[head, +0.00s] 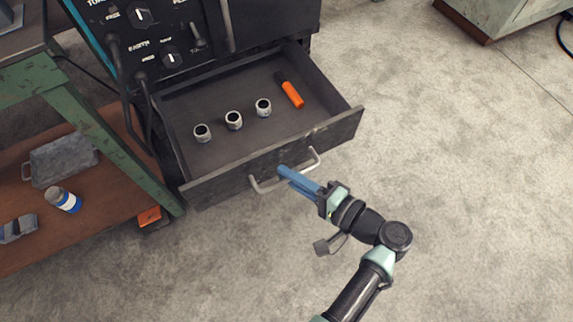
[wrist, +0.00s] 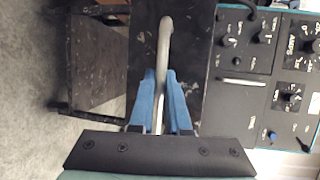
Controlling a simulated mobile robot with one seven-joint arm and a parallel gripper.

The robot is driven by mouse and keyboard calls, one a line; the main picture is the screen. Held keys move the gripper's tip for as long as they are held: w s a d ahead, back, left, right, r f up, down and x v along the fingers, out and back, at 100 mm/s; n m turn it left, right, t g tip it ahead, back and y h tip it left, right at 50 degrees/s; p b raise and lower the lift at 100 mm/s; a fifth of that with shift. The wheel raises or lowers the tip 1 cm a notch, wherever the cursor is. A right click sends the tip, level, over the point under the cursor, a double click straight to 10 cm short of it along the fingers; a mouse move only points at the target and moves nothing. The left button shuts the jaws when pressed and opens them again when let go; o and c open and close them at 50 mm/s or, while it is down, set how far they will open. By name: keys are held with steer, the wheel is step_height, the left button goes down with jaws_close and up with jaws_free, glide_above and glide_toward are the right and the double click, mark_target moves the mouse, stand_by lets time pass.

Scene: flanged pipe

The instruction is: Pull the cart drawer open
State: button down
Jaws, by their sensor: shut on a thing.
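The cart drawer (head: 225,165) stands pulled out from the dark cart, its inside in plain view in the head view. A pale metal bar handle (head: 263,188) is fixed across its front. My gripper (head: 283,172) has blue fingers and is shut on the middle of this handle. In the wrist view my gripper (wrist: 163,95) has one blue finger on each side of the handle bar (wrist: 165,42). The drawer front (wrist: 205,40) lies just behind the bar there. Part of the bar between the fingers is hidden in the head view.
Several items lie in the drawer: metal nuts or fittings (head: 233,120) and an orange-handled tool (head: 292,94). A green workbench (head: 85,130) with a lower shelf stands close on the left. The cart's control panel (head: 160,35) is above. Concrete floor (head: 450,150) is clear to the right.

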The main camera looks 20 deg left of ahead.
steer(key=c, duration=0.9)
jaws_free()
steer(key=p+v, duration=0.1)
steer(key=v, duration=1.2)
steer(key=shift+p, duration=0.35)
steer(key=shift+w, duration=0.1)
